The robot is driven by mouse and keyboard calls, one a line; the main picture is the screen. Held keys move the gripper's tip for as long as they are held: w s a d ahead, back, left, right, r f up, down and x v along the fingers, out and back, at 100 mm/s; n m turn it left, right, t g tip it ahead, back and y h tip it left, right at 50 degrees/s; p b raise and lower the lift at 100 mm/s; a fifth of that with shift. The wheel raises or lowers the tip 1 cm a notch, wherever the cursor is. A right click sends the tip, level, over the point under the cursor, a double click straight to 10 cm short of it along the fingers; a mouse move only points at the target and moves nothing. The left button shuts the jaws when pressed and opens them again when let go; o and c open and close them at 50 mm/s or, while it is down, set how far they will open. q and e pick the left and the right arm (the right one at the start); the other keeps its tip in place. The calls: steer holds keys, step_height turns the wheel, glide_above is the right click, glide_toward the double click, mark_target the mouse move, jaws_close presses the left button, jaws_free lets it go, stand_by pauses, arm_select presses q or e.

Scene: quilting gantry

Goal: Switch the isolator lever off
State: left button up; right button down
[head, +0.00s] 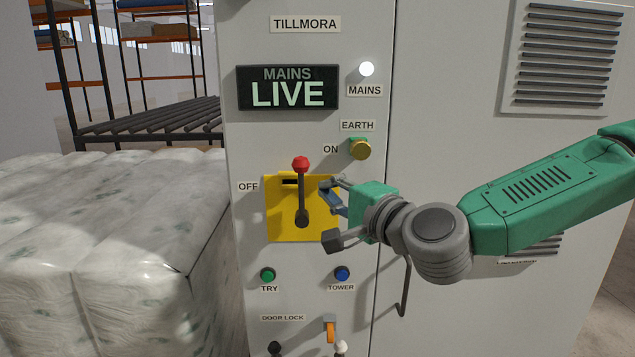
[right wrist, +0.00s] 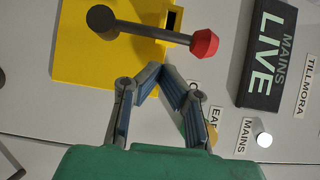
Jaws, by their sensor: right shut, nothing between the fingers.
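The isolator lever (head: 302,197) is a dark shaft with a red knob, standing upright on a yellow plate (head: 278,228) on the grey cabinet. An OFF label is left of the plate, and an ON label is above and right of the knob. My right gripper (head: 324,188) is just right of the lever, fingers shut and empty. In the right wrist view the lever (right wrist: 150,32) crosses beyond the closed fingertips (right wrist: 162,72), with its red knob to the right. A small gap shows there between tips and shaft. My left gripper is not in view.
A lit MAINS LIVE display (head: 288,88) and a white lamp (head: 366,69) are above. A brass earth knob (head: 360,149) is close above the gripper. Green and blue buttons and a door lock are below. Wrapped bales (head: 100,240) stand against the cabinet's left.

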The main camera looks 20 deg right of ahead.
mark_target(301, 190)
steer(key=shift+w+a+r, duration=0.1)
steer(key=shift+w+a, duration=0.1)
steer(key=shift+a, duration=0.4)
steer(key=shift+w+a+r, duration=0.1)
steer(key=shift+w+a, duration=0.1)
steer(key=shift+a, duration=0.35)
steer(key=shift+d, duration=0.2)
